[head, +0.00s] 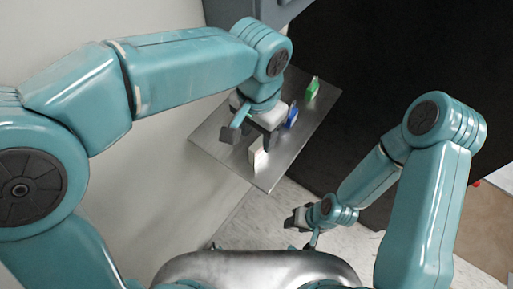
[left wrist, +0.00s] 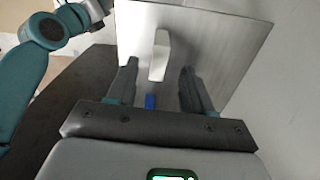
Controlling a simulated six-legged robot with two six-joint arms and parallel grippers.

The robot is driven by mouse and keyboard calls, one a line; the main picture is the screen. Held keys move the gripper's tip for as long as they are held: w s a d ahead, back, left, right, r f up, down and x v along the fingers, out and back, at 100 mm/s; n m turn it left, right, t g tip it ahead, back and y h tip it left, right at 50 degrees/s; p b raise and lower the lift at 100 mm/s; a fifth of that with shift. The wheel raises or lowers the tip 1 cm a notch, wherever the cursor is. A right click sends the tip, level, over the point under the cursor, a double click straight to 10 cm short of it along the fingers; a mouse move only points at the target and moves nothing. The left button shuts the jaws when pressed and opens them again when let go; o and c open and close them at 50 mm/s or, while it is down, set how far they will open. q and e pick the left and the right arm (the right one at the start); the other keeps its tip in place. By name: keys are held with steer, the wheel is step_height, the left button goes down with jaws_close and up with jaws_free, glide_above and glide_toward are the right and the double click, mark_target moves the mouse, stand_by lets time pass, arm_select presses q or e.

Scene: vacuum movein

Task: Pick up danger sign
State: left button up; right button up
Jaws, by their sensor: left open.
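A white upright piece (head: 258,155) stands on a metal shelf plate (head: 222,142); no lettering is readable, so I cannot confirm it is the danger sign. My left gripper (head: 249,139) is open above the plate, close to the white piece. In the left wrist view, the white piece (left wrist: 160,55) shows between and beyond the open fingers (left wrist: 160,68), not gripped. A blue piece (head: 291,116) stands behind it, and it also shows low between the fingers in the left wrist view (left wrist: 150,101). My right gripper (head: 298,217) is low, away from the plate; its jaws are unclear.
A green piece (head: 312,91) stands at the far end of the plate. A pale wall (head: 165,170) runs along the left. A large dark surface (head: 400,60) lies to the right. Light flooring (head: 290,203) shows below the plate.

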mark_target(259, 143)
arm_select(q)
steer(key=shift+s+f, duration=0.1)
steer(key=shift+f, duration=0.4)
steer(key=shift+d+f, duration=0.1)
steer(key=shift+f, duration=0.15)
step_height(259, 143, down, 5)
steer(key=shift+r+p, duration=0.2)
steer(key=shift+p, duration=0.3)
steer(key=shift+f, duration=0.25)
steer(key=shift+d+f, duration=0.1)
jaws_close()
